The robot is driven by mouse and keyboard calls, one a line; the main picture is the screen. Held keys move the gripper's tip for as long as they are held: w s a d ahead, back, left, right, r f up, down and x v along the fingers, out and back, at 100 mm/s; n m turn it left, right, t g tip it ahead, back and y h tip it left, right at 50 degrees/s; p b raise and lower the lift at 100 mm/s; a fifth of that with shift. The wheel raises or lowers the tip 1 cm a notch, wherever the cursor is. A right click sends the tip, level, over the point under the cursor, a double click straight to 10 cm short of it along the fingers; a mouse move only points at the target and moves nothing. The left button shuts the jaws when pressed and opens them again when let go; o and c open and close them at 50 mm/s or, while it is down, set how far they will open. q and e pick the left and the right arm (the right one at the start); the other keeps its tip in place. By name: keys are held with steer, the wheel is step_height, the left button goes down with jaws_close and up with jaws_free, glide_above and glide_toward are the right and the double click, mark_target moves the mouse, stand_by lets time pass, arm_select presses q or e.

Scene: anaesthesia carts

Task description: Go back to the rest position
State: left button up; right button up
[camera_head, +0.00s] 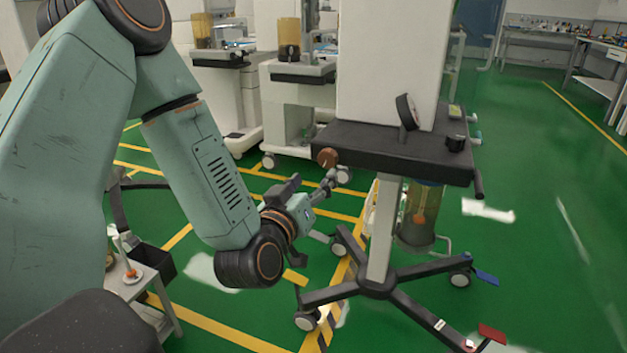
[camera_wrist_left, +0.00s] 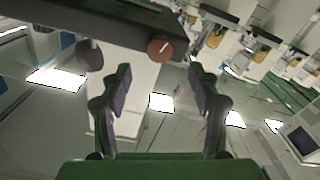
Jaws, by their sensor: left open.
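My left arm comes in from the left in the head view, and its gripper (camera_head: 335,180) is beside the left end of the cart's dark shelf (camera_head: 405,147), slightly below it. A round brown knob (camera_head: 327,157) on the shelf's end is close to the fingertips. In the left wrist view my left gripper (camera_wrist_left: 160,90) has its two fingers spread with nothing held between them. The brown knob (camera_wrist_left: 160,48) shows above the gap between the fingers. I cannot tell whether a fingertip touches it. My right gripper is in neither view.
The cart's wheeled base (camera_head: 378,287) spreads over the green floor below the gripper. More anaesthesia carts (camera_head: 300,95) stand behind. A small side table (camera_head: 135,282) is at lower left. The floor at right (camera_head: 560,220) is mostly clear.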

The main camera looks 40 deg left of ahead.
arm_select(q)
steer(key=s+d+f+m+g+h+p, duration=0.15)
steer(key=s+d+f+g, duration=0.3)
steer(key=f, duration=0.45)
steer(key=s+d+f+m+g+h+p, duration=0.1)
steer(key=s+d+f+g+h, duration=0.2)
steer(key=s+f+g, duration=0.35)
steer(key=s+d+f+m+g+p, duration=0.1)
steer(key=s+f+g+p, duration=0.1)
steer(key=s, duration=0.8)
steer(key=s+d+f+m+g+p, duration=0.2)
steer(key=s+f, duration=0.5)
steer(key=s, duration=0.4)
steer(key=shift+d+f+g+p, duration=0.3)
steer(key=shift+g+p, duration=0.35)
steer(key=shift+g, duration=0.55)
steer(key=shift+m, duration=0.25)
